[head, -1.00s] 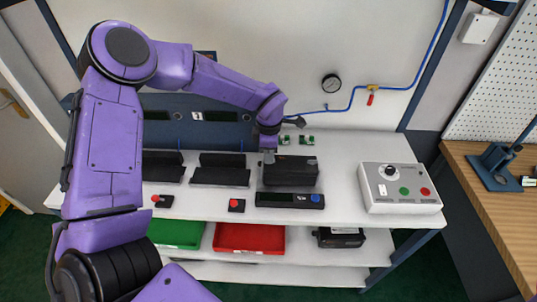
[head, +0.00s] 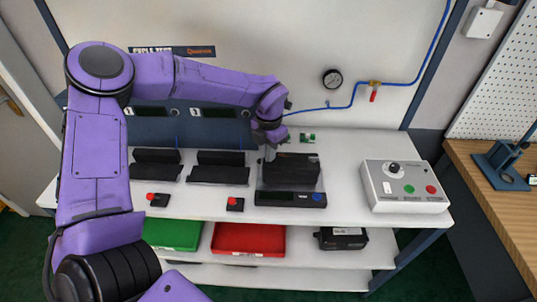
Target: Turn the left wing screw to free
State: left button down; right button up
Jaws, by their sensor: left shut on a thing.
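The valve positioner (head: 292,170) is a dark box on the bench, standing behind a small black unit (head: 290,198) with a display and a blue button. My left gripper (head: 269,153) points down at the left end of the positioner's top. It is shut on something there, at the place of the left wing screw. The screw itself is hidden by the gripper and too small to make out. My right gripper is not in view.
Two black cradles (head: 219,168) stand left of the positioner. A grey control box (head: 404,187) with a knob and green and red buttons stands at the right. Red (head: 248,239) and green (head: 173,234) trays and another dark device (head: 341,238) sit on the shelf below.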

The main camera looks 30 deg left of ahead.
pick_arm(q)
jog(key=n, duration=0.1)
jog(key=n+b, duration=0.1)
jog(key=n, duration=0.1)
jog(key=n+b, duration=0.1)
jog(key=shift+f+n, duration=0.25)
jog(key=shift+n, duration=0.05)
jog(key=shift+r+n+b, duration=0.1)
jog(key=shift+n+b, duration=1.3)
jog(key=shift+n, duration=0.6)
jog(key=shift+r, duration=0.1)
jog(key=c, duration=1.4)
grip_release()
jog(key=shift+o, duration=0.6)
jog(key=shift+w, duration=0.15)
notch_tip(320, 180, up, 10)
jog(key=b, duration=0.1)
jog(key=shift+r, duration=0.2)
